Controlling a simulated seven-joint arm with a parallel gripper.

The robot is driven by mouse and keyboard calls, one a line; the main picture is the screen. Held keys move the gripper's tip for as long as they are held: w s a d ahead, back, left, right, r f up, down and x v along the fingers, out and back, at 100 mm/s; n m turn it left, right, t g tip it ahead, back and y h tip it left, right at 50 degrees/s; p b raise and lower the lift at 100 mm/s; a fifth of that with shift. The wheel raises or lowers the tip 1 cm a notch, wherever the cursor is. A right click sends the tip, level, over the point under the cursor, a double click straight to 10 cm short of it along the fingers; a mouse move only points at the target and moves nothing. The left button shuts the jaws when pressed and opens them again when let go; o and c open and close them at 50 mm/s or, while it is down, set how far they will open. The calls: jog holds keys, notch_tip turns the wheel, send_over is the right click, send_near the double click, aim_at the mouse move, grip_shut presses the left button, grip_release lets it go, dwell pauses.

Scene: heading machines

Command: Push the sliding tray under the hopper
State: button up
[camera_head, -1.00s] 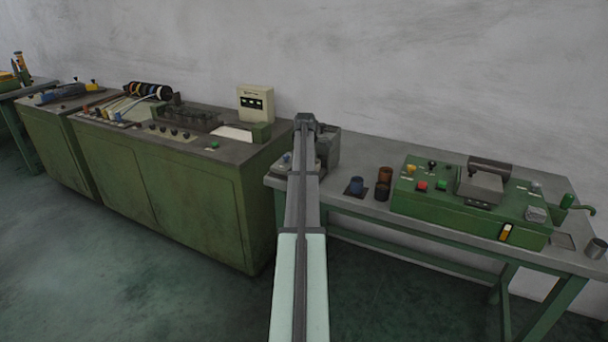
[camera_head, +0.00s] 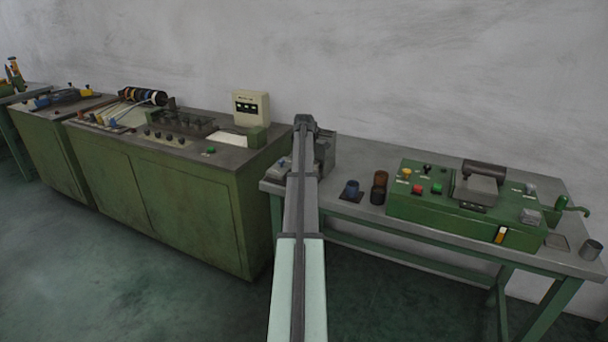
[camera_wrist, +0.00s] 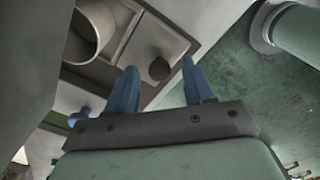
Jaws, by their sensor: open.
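In the wrist view my gripper (camera_wrist: 158,72) is open, with its two blue fingers apart and nothing held. A dark round knob (camera_wrist: 159,69) shows between the fingertips in the picture; I cannot tell whether they touch it. The knob is on a flat grey-beige plate (camera_wrist: 148,40) with a raised rim, which looks like the sliding tray. A pale, round, open-ended cylinder (camera_wrist: 108,18), probably the hopper, is beside it at upper left. In the head view my arm hides the gripper and most of a grey machine (camera_head: 325,152) on the bench's left end.
The grey bench (camera_head: 347,207) also carries a blue pot (camera_head: 350,190), brown stacked cups (camera_head: 380,187) and a green control machine (camera_head: 411,208) with a handle at right. A green cabinet (camera_head: 195,215) stands close on the left. The wall is behind. Floor is open in front.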

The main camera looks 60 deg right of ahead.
notch_tip(320, 180, up, 14)
jog(key=shift+f, duration=0.15)
dwell(0.4)
jog(key=w+a+f+n, duration=0.1)
jog(key=w+a+f, duration=0.1)
jog(key=w+a, duration=0.55)
jog(key=s+d+f+g+h, duration=0.1)
jog(key=s+d+f, duration=0.1)
jog(key=f, duration=0.2)
jog(key=s+d+f+g+h, duration=0.1)
jog(key=s+d+f, duration=0.1)
jog(key=f, duration=0.2)
jog(key=s+d+f+m+g+h, duration=0.1)
jog(key=s+d+f, duration=0.2)
jog(key=shift+f, duration=0.4)
dwell(0.4)
grip_shut()
dwell(0.5)
